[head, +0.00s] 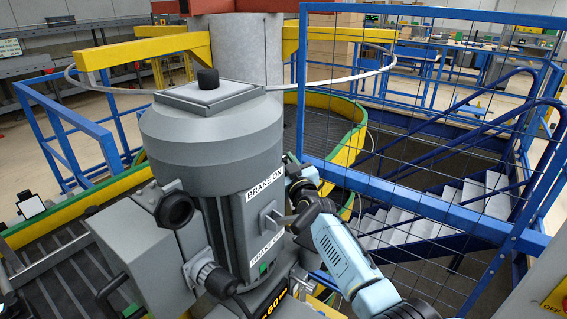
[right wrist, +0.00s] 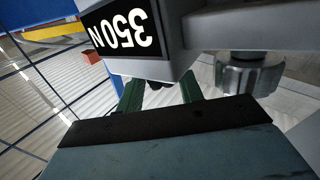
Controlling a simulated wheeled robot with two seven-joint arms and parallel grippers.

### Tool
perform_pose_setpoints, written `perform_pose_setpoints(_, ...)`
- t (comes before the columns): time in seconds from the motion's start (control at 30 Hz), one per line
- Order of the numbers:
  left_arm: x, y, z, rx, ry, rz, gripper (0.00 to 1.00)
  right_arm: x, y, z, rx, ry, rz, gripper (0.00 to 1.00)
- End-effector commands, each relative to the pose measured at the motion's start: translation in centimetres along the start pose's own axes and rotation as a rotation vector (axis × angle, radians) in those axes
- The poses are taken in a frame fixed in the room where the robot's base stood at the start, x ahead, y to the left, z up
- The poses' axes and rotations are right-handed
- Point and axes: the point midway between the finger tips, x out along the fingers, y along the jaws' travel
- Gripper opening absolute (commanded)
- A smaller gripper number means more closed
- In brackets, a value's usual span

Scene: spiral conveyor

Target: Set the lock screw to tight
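A grey knurled knob (right wrist: 248,73), which may be the lock screw, hangs under a grey bracket at the right of the right wrist view. Its setting cannot be read. In that view my right gripper (right wrist: 160,92) has two green fingers apart below a grey block marked 350 N (right wrist: 135,40). A small dark part shows between the fingers; contact cannot be told. The knurled knob is to the right of the fingers and apart from them. In the head view my right arm reaches the far right side of the grey motor housing (head: 205,135), which hides the gripper. My left gripper is not seen.
The housing has a brake lever (head: 279,219) between two brake labels, and black knobs (head: 176,210) at its front. A blue mesh guard (head: 420,130) and stairs (head: 480,195) lie to the right. A conveyor (head: 60,255) runs at the left.

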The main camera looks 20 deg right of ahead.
Motion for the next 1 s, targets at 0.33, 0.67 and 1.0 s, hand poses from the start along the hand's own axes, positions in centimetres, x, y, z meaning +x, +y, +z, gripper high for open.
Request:
perform_pose_setpoints(0.33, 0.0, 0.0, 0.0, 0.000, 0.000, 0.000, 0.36, 0.0, -0.1, 0.0, 0.000, -0.001, -0.002, 0.50)
perform_pose_setpoints(0.67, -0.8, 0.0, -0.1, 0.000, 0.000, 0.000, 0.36, 0.5, 0.9, -4.4, 0.003, 0.005, 0.000, 0.50)
perform_pose_setpoints(1.0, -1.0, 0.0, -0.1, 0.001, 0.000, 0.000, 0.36, 1.0, 2.0, -9.2, 0.000, 0.001, -0.001, 0.50)
